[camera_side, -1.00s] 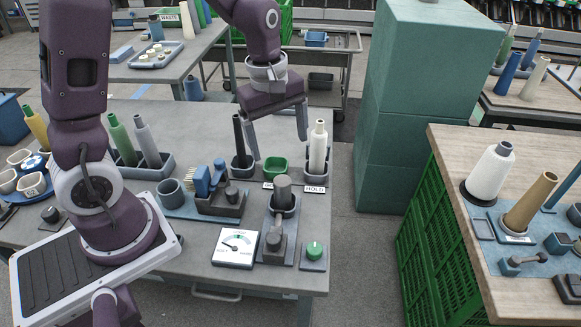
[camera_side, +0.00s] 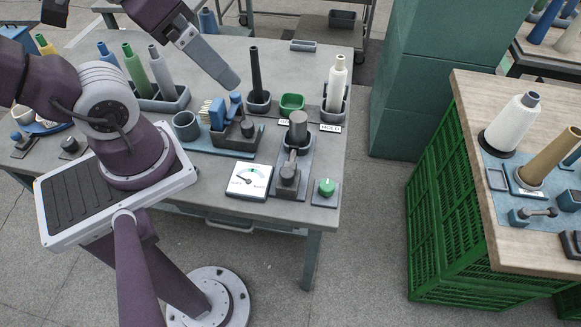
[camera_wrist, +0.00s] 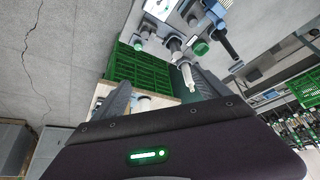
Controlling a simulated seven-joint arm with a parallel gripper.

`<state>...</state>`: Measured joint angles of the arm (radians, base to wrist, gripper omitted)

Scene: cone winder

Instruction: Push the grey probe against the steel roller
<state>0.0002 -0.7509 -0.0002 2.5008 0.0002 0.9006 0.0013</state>
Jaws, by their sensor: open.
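An upright dark grey cylinder (camera_side: 298,128), which looks like the probe, stands in a fixture (camera_side: 305,160) at the table's right side. A small grey metal part (camera_side: 288,172) lies in front of it on the same fixture. I cannot tell surely which part is the steel roller. My gripper (camera_wrist: 156,78) is open, with two spread fingers and nothing between them in the wrist view. In the side view one grey finger (camera_side: 215,62) hangs above the table, left of and behind the cylinder, apart from it. The other finger's tip is not clearly seen there.
A dial gauge (camera_side: 248,180) and green knob (camera_side: 325,187) flank the fixture. A blue clamp part (camera_side: 218,112), a dark spindle (camera_side: 256,75), a green cup (camera_side: 292,102) and a cream bobbin (camera_side: 336,82) stand nearby. A teal cabinet (camera_side: 430,80) stands to the right.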

